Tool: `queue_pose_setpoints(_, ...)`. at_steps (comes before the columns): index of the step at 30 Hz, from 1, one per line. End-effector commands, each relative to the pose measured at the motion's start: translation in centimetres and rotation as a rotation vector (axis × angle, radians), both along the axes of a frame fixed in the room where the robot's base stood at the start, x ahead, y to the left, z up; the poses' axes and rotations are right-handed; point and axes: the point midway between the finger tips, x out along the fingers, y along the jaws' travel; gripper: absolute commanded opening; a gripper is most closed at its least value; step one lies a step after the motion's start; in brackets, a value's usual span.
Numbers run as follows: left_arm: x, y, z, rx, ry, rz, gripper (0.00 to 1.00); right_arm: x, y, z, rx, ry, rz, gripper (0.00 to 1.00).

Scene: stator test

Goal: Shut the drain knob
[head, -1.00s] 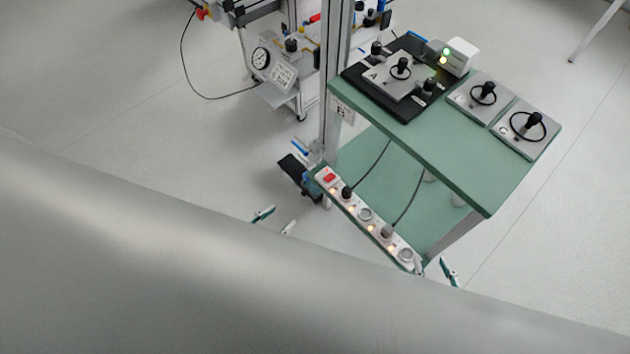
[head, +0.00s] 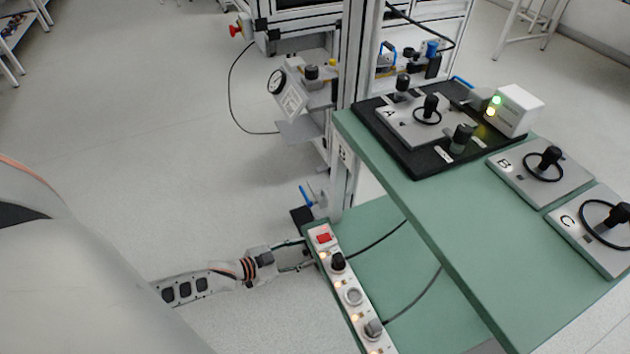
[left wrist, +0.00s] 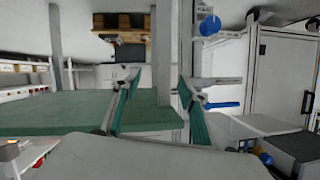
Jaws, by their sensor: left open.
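I cannot tell for certain which part is the drain knob. A small blue handle (head: 306,196) sits low by the foot of the upright post in the head view. In the left wrist view a round blue knob (left wrist: 210,26) and a blue lever (left wrist: 222,105) show to the right of the fingers. My right gripper is out of view.
A power strip (head: 353,297) with lit lamps and plugged cables runs along the lower green shelf (head: 385,240). The green tabletop (head: 455,235) carries plates marked A, B and C. A gauge (head: 277,81) stands left of the post (head: 352,110). The floor at left is clear.

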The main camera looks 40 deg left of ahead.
Motion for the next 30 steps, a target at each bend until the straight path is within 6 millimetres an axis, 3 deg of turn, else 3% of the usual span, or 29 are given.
queue_pose_setpoints(1, -0.7, 1.8, -4.4, 0.008, 0.037, -0.009, 0.42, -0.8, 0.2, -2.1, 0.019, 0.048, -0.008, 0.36)
queue_pose_setpoints(3, 0.4, 3.6, -6.2, 0.005, 0.037, -0.022, 0.42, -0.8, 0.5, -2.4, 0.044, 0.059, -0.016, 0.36)
queue_pose_setpoints(7, 2.3, 6.8, -8.2, 0.002, 0.031, -0.038, 0.42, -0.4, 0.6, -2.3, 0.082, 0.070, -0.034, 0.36)
queue_pose_setpoints(12, 4.2, 9.4, -8.7, -0.002, 0.016, -0.047, 0.42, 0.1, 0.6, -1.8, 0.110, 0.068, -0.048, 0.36)
queue_pose_setpoints(17, 5.3, 10.0, -8.6, -0.006, 0.007, -0.050, 0.42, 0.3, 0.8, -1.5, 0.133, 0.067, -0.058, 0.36)
queue_pose_setpoints(30, 10.0, 7.7, -11.0, -0.005, 0.009, -0.050, 0.42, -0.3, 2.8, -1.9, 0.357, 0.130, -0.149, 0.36)
